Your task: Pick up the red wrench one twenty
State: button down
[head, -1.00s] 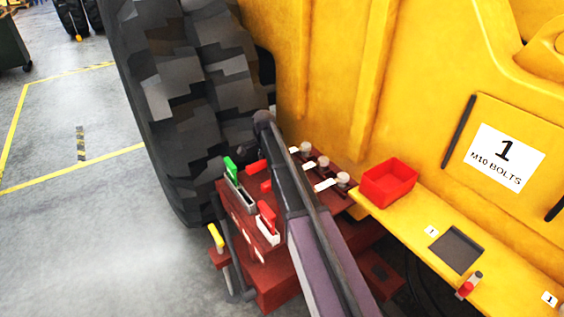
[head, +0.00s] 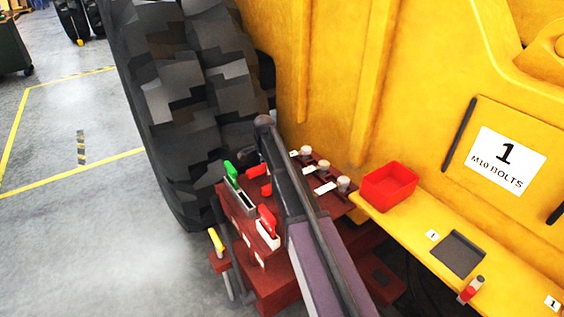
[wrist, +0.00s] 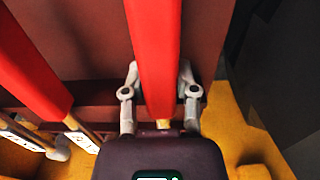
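In the wrist view my gripper (wrist: 160,92) has its two grey fingers on either side of a red handle (wrist: 158,45). The fingertips lie close to the handle's edges, partly behind it; whether they press on it is unclear. A second red handle (wrist: 38,70) slants down on the left, outside the fingers. In the head view my arm hides the gripper and most of what it is at. Red handles show left of the arm, one (head: 267,221) in a white holder. No size marking is readable on the handles.
A dark red rack (head: 275,283) carries the tools, with a green handle (head: 231,171) and a yellow handle (head: 216,241). White-tagged pegs (head: 324,166) stand behind. A red bin (head: 389,187) sits on the yellow ledge (head: 405,222). A large tyre (head: 185,100) is close behind left.

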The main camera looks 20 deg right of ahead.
jog(key=shift+r, duration=0.2)
dwell(0.4)
notch_tip(320, 180, up, 10)
jog(key=p, duration=1)
jog(key=shift+f, duration=0.25)
jog(key=shift+r, duration=0.15)
dwell(0.3)
notch_tip(320, 180, up, 19)
jog(key=p, duration=1.9)
jog(key=shift+a, duration=0.1)
